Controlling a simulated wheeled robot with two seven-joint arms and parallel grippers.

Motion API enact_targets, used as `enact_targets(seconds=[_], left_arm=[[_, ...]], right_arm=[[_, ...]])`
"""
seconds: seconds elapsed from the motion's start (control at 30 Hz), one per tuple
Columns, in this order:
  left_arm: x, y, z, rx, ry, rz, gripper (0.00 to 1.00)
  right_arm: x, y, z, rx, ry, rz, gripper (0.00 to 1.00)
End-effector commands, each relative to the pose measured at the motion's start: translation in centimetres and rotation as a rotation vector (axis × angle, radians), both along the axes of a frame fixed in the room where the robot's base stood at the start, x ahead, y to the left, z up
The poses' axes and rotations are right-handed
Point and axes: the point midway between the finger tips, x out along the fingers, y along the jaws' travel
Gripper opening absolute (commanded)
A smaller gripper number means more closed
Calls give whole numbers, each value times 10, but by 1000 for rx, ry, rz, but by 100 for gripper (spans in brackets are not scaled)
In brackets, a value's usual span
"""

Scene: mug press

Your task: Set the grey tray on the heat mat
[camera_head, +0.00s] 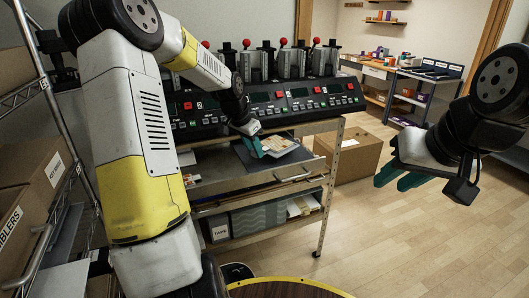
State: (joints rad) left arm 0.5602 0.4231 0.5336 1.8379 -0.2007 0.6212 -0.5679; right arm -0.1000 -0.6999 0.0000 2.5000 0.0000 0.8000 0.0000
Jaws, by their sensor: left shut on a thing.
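A flat dark grey piece that looks like the grey tray (245,157) is at the metal bench's shelf, below the control panels. My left gripper (262,147) has teal fingers and is shut at this piece, apparently on its edge. A white and brown printed item (280,143) lies just right of the fingers; I cannot tell whether it is on the tray. I cannot make out the heat mat for sure. My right gripper (401,179) is open and empty, out over the floor at the right.
Mug presses (291,62) with red knobs stand in a row behind button panels (265,105). The metal bench (290,175) has a handle and lower shelves. A cardboard box (352,154) sits on the floor behind it. Shelving with boxes (30,175) is at left. Floor at right is clear.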

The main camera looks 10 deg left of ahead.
Motion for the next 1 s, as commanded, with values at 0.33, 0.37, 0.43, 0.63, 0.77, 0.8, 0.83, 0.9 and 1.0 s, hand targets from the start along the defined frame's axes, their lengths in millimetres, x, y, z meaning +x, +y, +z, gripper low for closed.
enact_targets(seconds=[0.33, 0.37, 0.43, 0.63, 0.77, 0.8, 0.83, 0.9, 1.0], left_arm=[[10, 2, -22, -1, 3, 0, 0], [10, 3, -27, 0, 2, 1, 0], [11, 3, -34, 0, 1, 1, 0], [11, 3, -36, 1, -1, 2, 0], [11, 3, -37, 0, 0, 1, 0], [10, 3, -38, 0, 0, 1, 0], [10, 3, -39, 0, 1, 1, 31], [10, 3, -39, 1, 1, 1, 44], [10, 3, -39, 1, 1, 1, 51]], right_arm=[[0, 0, 0, 0, 0, 0, 33], [0, 0, 0, 0, 0, 0, 33], [0, 0, 0, 0, 0, 0, 33], [0, 0, 0, 0, 0, 0, 33], [0, 0, 0, 0, 0, 0, 33], [0, 0, 0, 0, 0, 0, 33], [0, 0, 0, 0, 0, 0, 33], [0, 0, 0, 0, 0, 0, 33], [0, 0, 0, 0, 0, 0, 33]])
